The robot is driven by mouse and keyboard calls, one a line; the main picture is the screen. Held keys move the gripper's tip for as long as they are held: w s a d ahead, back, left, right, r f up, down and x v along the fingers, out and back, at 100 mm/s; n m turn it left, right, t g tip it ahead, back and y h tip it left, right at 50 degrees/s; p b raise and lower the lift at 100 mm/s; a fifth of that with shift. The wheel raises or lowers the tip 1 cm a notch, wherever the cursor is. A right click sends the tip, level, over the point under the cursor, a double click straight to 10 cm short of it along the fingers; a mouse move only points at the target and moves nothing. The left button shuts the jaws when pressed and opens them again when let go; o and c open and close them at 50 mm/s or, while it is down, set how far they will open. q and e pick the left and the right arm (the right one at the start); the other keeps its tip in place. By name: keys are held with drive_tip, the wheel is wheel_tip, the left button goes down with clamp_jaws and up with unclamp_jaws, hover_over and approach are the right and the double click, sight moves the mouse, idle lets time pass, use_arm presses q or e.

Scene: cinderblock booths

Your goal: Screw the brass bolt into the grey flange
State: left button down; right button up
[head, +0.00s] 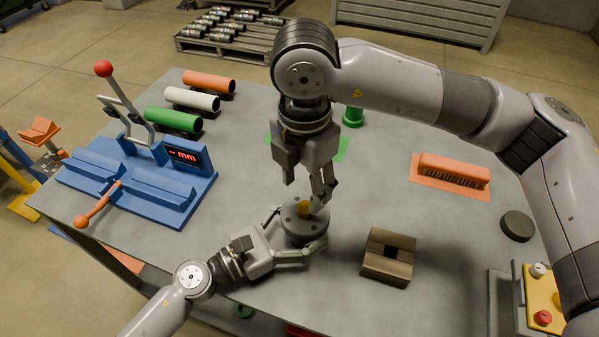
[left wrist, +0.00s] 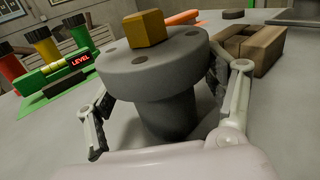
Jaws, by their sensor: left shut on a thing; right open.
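My left gripper (head: 298,247) is shut on the flange, one finger on each side. My right gripper (head: 322,200) points down just above the bolt with its fingers open. How deep the bolt sits is hidden.
A brown block with a slot (head: 388,262) stands close to the right of the flange. An orange brush (head: 453,172) lies on an orange mat. A blue measuring fixture (head: 140,175) and three coloured tubes (head: 173,121) are at left. A dark puck (head: 517,226) lies near the right edge.

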drive_tip(key=n, duration=0.4)
drive_tip(key=shift+s+a+r+n, duration=0.1)
drive_tip(key=shift+s+r+n, duration=0.05)
drive_tip(key=shift+r+n, duration=0.25)
drive_tip(key=n, duration=0.4)
drive_tip(key=r+n, duration=0.1)
drive_tip(key=n, duration=0.1)
drive_tip(key=shift+s+a+n+t, duration=0.1)
drive_tip(key=shift+s+n+t, duration=0.2)
drive_tip(key=shift+t, duration=0.1)
drive_tip(key=r+n, duration=0.1)
drive_tip(key=n, duration=0.8)
drive_tip(key=s+r+n+t, duration=0.1)
drive_tip(key=n, duration=0.9)
drive_tip(key=s+r+n+h, duration=0.1)
drive_tip(key=n, duration=0.9)
drive_tip(key=shift+a+r+t, duration=0.2)
drive_tip(key=shift+r+t, duration=0.1)
drive_tip(key=shift+r, duration=0.1)
